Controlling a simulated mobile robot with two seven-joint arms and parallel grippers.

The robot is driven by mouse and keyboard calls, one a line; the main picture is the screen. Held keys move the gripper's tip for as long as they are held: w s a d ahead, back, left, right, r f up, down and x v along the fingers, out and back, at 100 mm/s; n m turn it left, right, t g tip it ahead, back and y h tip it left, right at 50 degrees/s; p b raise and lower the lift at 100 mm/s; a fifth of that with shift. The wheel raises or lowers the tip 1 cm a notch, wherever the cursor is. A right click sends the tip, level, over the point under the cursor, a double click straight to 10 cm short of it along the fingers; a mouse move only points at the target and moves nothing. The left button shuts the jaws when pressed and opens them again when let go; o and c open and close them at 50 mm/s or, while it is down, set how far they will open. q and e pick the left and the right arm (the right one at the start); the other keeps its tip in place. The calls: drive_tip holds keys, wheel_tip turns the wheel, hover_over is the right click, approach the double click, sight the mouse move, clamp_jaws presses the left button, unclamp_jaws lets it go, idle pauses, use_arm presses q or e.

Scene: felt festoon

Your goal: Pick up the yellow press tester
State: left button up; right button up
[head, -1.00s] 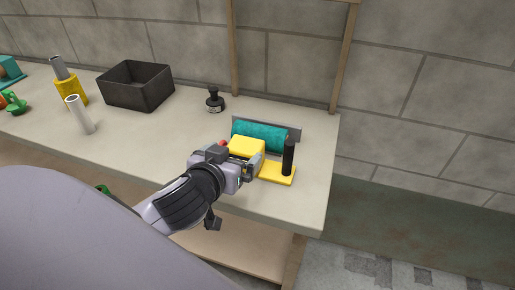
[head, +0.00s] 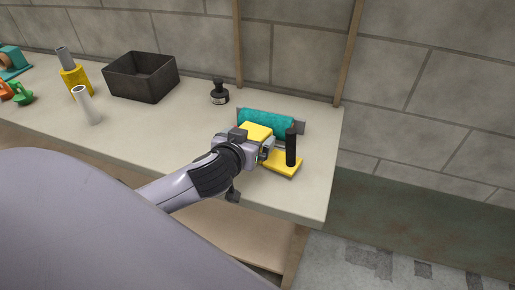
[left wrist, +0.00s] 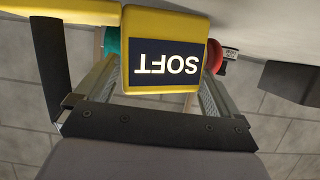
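The yellow press tester has a yellow block (head: 256,131) and a flat yellow base (head: 284,167) with an upright black handle (head: 291,148). It stands near the right end of the bench. My left gripper (head: 268,149) is at the tester, just left of the handle. In the left wrist view the block (left wrist: 165,14) shows an upside-down SOFT label, with the open fingers spread on either side of it. The block hides the fingertips, and contact is not clear. The black handle (left wrist: 49,60) also shows there at the left. My right gripper is not in view.
A teal roller (head: 266,121) lies right behind the tester. A black stamp-like piece (head: 219,92) and a dark bin (head: 142,78) stand farther left. A white tube (head: 87,105) and a yellow holder (head: 75,80) stand at the left. The bench (head: 320,190) ends just right of the tester.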

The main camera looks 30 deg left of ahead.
use_arm(q)
drive_tip(key=shift+f, duration=0.25)
drive_tip(key=c, duration=0.5)
drive_tip(key=shift+c, duration=0.2)
drive_tip(key=shift+r, duration=0.1)
wheel_tip(320, 180, up, 6)
drive_tip(key=shift+r+p, duration=0.25)
drive_tip(key=shift+p, duration=0.3)
drive_tip(key=c, duration=0.7)
drive_tip(key=shift+o, duration=0.2)
wheel_tip(320, 180, up, 14)
drive_tip(key=p, duration=0.2)
